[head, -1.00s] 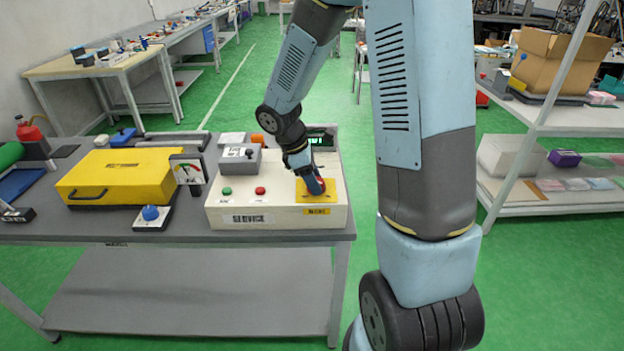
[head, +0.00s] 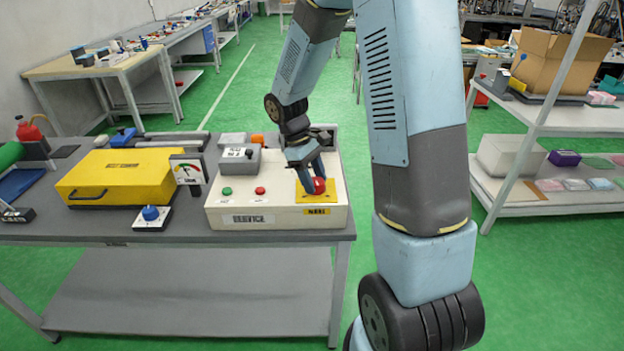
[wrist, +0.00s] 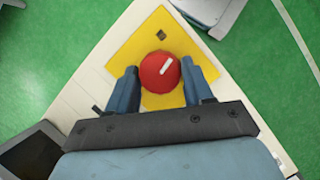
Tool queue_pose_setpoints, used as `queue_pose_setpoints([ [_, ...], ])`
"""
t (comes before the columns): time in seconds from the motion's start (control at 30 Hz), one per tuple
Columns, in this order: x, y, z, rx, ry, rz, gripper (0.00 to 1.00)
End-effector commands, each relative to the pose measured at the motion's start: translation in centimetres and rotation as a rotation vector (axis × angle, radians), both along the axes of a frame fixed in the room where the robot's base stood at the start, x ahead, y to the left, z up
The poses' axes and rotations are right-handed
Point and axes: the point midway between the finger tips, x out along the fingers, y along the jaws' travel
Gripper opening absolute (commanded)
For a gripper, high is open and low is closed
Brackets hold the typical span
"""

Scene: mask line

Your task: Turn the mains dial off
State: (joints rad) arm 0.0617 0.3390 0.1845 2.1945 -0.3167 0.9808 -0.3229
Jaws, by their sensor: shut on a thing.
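The mains dial (head: 319,187) is a round red knob on a yellow plate (head: 330,197) at the right end of a cream control box (head: 270,216). In the wrist view the dial (wrist: 158,75) has a white pointer line slanting up and right. My gripper (wrist: 162,82) has its two blue fingers on either side of the dial and is shut on it. In the head view my gripper (head: 312,181) comes down from above and partly covers the dial.
Green (head: 226,191) and red (head: 260,191) buttons sit left on the box, with a grey switch box (head: 240,161) behind. A gauge (head: 188,171), a blue-knobbed box (head: 151,214) and a yellow case (head: 122,177) stand further left on the grey table.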

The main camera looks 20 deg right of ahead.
Motion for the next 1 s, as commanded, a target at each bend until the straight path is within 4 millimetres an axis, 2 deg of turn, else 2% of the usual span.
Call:
queue_pose_setpoints([
  [0.6, 0.37, -0.57, 0.10, 0.000, -0.007, -0.585, 0.21],
  [1.0, 0.33, -0.73, 0.09, 0.001, -0.006, -0.880, 0.21],
])
